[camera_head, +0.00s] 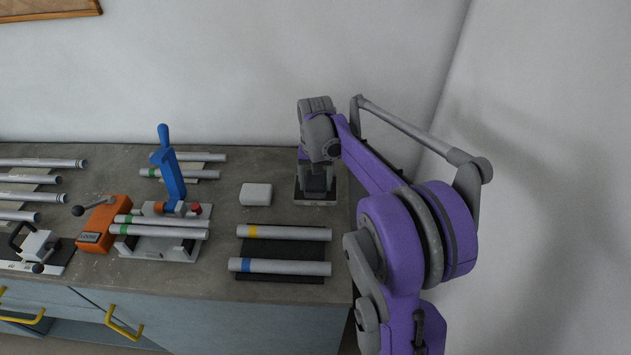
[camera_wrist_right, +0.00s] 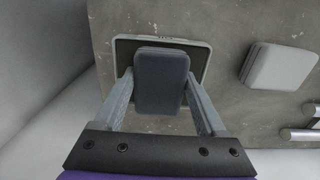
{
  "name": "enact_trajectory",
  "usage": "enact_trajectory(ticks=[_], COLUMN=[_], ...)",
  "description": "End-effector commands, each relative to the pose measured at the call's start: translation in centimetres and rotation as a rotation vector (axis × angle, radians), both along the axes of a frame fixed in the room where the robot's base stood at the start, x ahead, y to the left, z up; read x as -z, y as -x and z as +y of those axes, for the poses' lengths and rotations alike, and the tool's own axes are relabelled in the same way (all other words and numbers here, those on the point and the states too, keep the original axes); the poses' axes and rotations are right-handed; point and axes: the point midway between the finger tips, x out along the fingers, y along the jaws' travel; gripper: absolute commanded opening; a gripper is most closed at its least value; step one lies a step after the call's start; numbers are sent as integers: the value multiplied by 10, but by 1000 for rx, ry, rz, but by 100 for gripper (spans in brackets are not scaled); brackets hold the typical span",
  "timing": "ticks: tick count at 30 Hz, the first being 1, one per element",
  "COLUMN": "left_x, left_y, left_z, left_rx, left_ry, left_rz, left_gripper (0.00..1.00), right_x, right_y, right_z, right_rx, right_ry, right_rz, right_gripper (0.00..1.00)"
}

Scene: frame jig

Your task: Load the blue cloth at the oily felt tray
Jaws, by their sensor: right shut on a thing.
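The blue cloth (camera_wrist_right: 161,82) is a folded, dark slate-blue pad with rounded corners. My right gripper (camera_wrist_right: 160,88) is shut on it, one finger along each side. The felt tray (camera_wrist_right: 196,42) is a shallow dark tray with a pale rim, and the cloth is over it in the right wrist view. In the head view the tray (camera_head: 316,202) stands near the bench's right end, directly below my right gripper (camera_head: 316,182). I cannot tell whether the cloth touches the felt. My left gripper is not in view.
A folded pale cloth or pad (camera_head: 256,194) lies left of the tray. Two tubes with yellow and blue bands rest on a dark rack (camera_head: 280,280) in front. A blue-handled clamp (camera_head: 170,180) and an orange block (camera_head: 103,225) stand left. A wall is close on the right.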

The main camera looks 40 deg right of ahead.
Motion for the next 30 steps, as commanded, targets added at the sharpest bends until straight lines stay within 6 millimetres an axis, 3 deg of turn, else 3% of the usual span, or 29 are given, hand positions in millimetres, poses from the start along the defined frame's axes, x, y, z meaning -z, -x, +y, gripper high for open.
enact_trajectory(ticks=[24, 30], left_x=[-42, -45], left_y=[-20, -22], left_z=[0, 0], left_rx=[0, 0], left_ry=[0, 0], left_rz=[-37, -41], left_gripper=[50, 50], right_x=[-64, -71], right_y=[-1, 0], right_z=[0, 0], right_rx=[0, 0], right_ry=[0, 0], right_rz=[-1, 0], right_gripper=[22, 22])
